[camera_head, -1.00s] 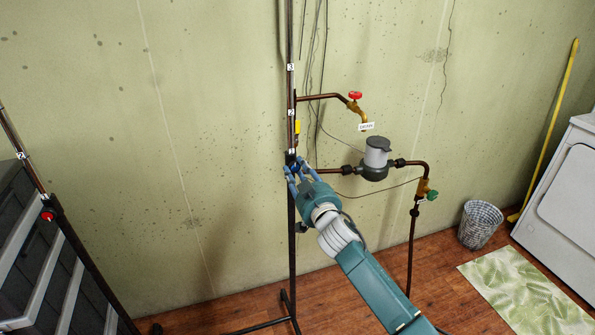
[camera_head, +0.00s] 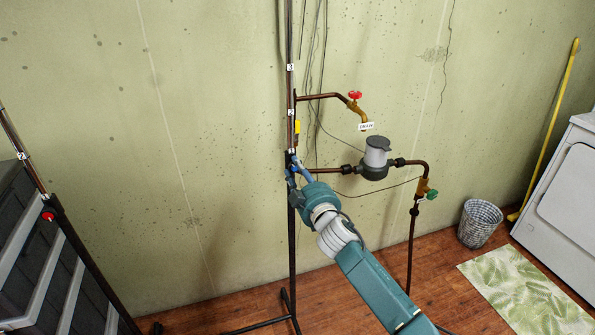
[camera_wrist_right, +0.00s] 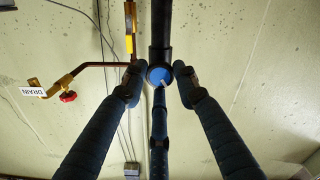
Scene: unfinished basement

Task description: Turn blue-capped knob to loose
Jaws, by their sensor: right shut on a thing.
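The blue-capped knob (camera_wrist_right: 158,76) sits on the dark upright pole in the right wrist view. Its round blue cap faces the camera and carries a pale mark that slants toward the lower right. My right gripper (camera_wrist_right: 157,82) has blue fingers on both sides of the knob and is shut on it. In the head view my right gripper (camera_head: 295,168) is at the pole, just below the number 1 label, and covers the knob there. My left gripper is in neither view.
A copper pipe with a grey meter (camera_head: 376,158) and a green-handled valve (camera_head: 431,195) is right of the pole. A red-handled drain tap (camera_head: 355,95) is above. Another pole with a red knob (camera_head: 48,216) stands at left. A basket (camera_head: 480,224) is on the floor.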

